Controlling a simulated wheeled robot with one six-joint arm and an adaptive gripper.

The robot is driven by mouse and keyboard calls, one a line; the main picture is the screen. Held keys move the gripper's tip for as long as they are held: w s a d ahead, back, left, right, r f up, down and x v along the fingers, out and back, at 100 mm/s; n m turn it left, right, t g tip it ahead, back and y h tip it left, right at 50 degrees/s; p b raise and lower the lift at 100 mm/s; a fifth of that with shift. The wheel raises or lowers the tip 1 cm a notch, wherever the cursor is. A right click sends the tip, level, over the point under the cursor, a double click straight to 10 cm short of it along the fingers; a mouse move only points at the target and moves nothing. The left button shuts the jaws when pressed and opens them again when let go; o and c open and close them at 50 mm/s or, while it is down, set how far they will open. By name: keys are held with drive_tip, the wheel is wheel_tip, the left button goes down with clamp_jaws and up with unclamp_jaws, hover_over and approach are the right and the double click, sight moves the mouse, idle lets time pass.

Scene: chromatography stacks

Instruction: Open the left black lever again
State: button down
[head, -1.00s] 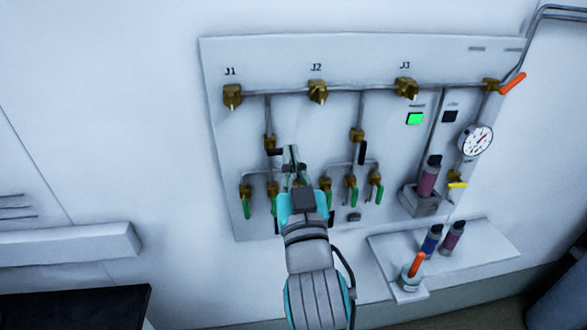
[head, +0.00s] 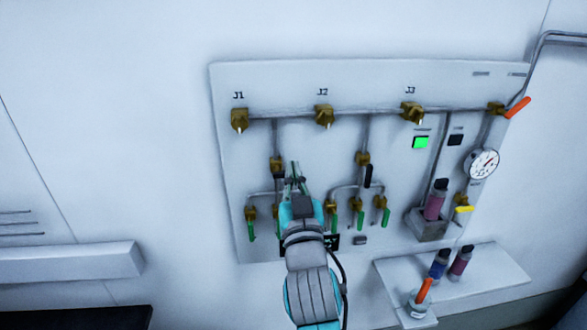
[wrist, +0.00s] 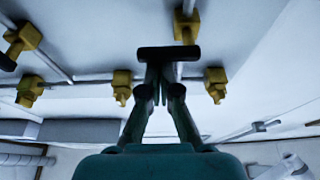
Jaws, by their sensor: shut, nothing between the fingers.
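The left black lever (head: 279,174) sits below its brass valve (head: 277,162) on the J1 side of the wall panel. It lies crosswise to its pipe, and my gripper partly hides it in the head view. In the wrist view the lever (wrist: 168,53) is a dark bar straight in front of my fingertips, with the brass valve (wrist: 186,24) behind it. My gripper (head: 293,170) is shut and empty, just right of the lever. In the wrist view its fingertips (wrist: 163,80) overlap the bar; I cannot tell whether they touch it.
The right black lever (head: 368,176) hangs along its pipe. Several green-handled valves (head: 359,219) line the panel's lower part. A pressure gauge (head: 483,163), a lit green indicator (head: 420,142) and a shelf with bottles (head: 497,276) are at the right.

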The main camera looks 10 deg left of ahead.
drive_tip(key=shift+f+m+h, duration=0.2)
drive_tip(key=shift+m+h, duration=0.2)
drive_tip(key=shift+m, duration=0.6)
drive_tip(key=f+m+h, duration=0.1)
drive_tip(key=m+h, duration=0.1)
drive_tip(key=m, duration=0.3)
drive_tip(key=f+m+g+h, duration=0.1)
drive_tip(key=m+h, duration=0.1)
drive_tip(key=m, duration=0.4)
drive_tip(key=f+m+g+h, duration=0.1)
drive_tip(key=m+h, duration=0.1)
drive_tip(key=m, duration=0.4)
drive_tip(key=shift+s+a+f, duration=0.15)
drive_tip(key=shift+a+f, duration=0.1)
drive_tip(key=shift+a, duration=0.1)
drive_tip(key=s+d, duration=0.3)
drive_tip(key=s, duration=0.6)
drive_tip(key=shift+w+d, duration=0.1)
drive_tip(key=shift+d, duration=0.05)
